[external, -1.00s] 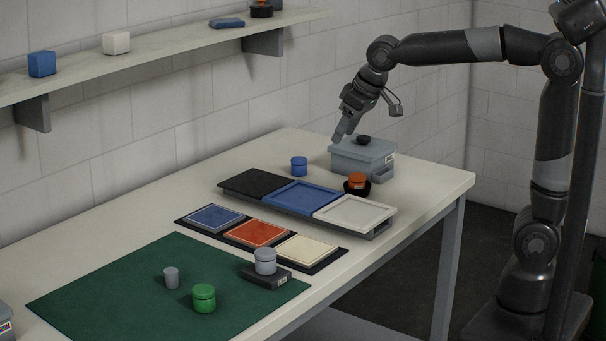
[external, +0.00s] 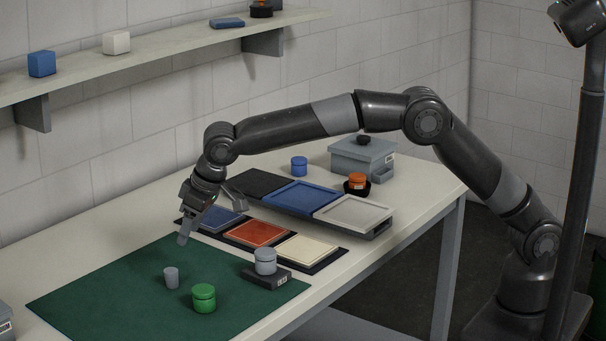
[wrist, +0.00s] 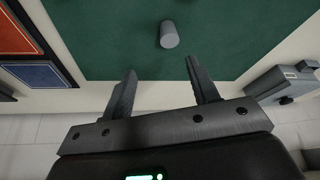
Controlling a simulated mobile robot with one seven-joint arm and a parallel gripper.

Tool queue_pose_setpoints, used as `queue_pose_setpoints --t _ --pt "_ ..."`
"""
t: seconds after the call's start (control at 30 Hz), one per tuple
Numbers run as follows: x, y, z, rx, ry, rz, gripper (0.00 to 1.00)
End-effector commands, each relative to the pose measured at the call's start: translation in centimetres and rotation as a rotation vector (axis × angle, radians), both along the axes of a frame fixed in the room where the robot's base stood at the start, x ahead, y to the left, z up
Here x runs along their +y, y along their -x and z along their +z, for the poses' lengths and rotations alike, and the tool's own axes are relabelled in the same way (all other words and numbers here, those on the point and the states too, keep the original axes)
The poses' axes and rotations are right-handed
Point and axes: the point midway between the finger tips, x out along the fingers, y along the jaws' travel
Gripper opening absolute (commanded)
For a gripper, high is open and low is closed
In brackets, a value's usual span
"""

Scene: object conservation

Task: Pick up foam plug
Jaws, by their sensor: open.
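A small grey tapered cylinder, which looks like the foam plug (external: 171,278), stands on the green mat (external: 110,290). In the wrist view the grey plug (wrist: 169,35) lies beyond the fingertips, roughly centred between them. My gripper (external: 184,240) is above the mat's back edge, behind the plug and apart from it. In the wrist view my gripper (wrist: 164,78) has its two fingers spread with nothing between them.
A green round container (external: 204,298) stands right of the plug. A grey round container (external: 265,262) sits on a dark block (external: 266,277) at the mat's right. Coloured panels (external: 257,233) and a tray (external: 353,211) lie behind. The mat's left part is clear.

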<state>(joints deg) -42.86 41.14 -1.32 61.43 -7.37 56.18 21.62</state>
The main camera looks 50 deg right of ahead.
Motion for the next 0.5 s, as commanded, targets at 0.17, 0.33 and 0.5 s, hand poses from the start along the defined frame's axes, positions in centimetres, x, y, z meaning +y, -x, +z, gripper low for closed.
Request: queue_pose_setpoints --t 0.17,0.33,0.5 --pt "1.9 0.1 -1.5 0.0 0.002 0.011 0.54" --pt "2.2 -0.5 -3.1 0.002 0.003 0.011 0.54" --pt "2.6 -1.5 -5.6 0.001 0.002 0.011 0.54"
